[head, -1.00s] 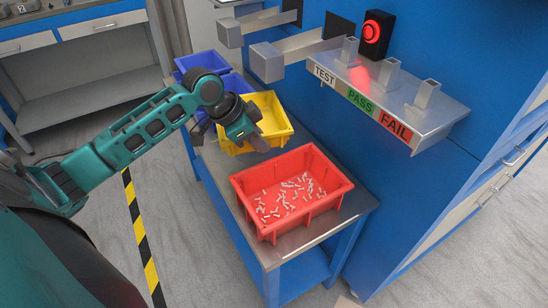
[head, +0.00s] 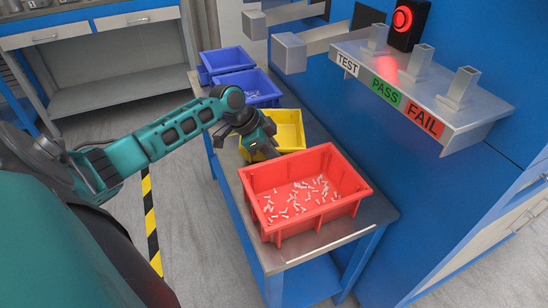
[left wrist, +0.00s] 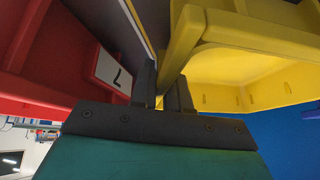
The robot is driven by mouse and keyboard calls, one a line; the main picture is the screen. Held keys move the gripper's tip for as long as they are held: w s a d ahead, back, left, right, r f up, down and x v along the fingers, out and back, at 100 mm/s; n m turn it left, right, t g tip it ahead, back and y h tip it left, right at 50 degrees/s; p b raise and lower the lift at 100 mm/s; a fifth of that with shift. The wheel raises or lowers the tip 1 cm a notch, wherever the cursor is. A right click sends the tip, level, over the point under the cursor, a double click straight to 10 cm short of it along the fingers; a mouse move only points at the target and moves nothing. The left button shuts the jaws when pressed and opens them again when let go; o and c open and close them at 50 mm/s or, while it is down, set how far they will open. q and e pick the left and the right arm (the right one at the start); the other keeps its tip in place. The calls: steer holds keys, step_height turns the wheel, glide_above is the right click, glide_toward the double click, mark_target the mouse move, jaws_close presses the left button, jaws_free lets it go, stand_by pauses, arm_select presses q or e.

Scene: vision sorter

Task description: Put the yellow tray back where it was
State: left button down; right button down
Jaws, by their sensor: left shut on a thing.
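The yellow tray (head: 289,128) stands on the bench between the blue trays and the red tray. It looks empty where I can see inside; my arm hides its near left part. My left gripper (head: 270,152) reaches down at the tray's near side, by the red tray. In the left wrist view, my left gripper (left wrist: 163,90) is shut on the rim of the yellow tray (left wrist: 210,65), with a finger on each side of the wall. My right gripper is not in view.
The red tray (head: 262,220), holding many small white pieces, stands just in front. Two blue trays (head: 228,59) stand behind. A blue cabinet with a TEST, PASS, FAIL shelf (head: 425,95) rises on the right. The bench's bare near edge (head: 300,249) is clear.

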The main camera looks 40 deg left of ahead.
arm_select(q)
steer(key=shift+f, duration=0.55)
steer(key=shift+f, duration=0.15)
steer(key=c, duration=1.1)
jaws_free()
steer(key=p+v, duration=0.3)
steer(key=v, duration=0.9)
steer(key=shift+d, duration=0.1)
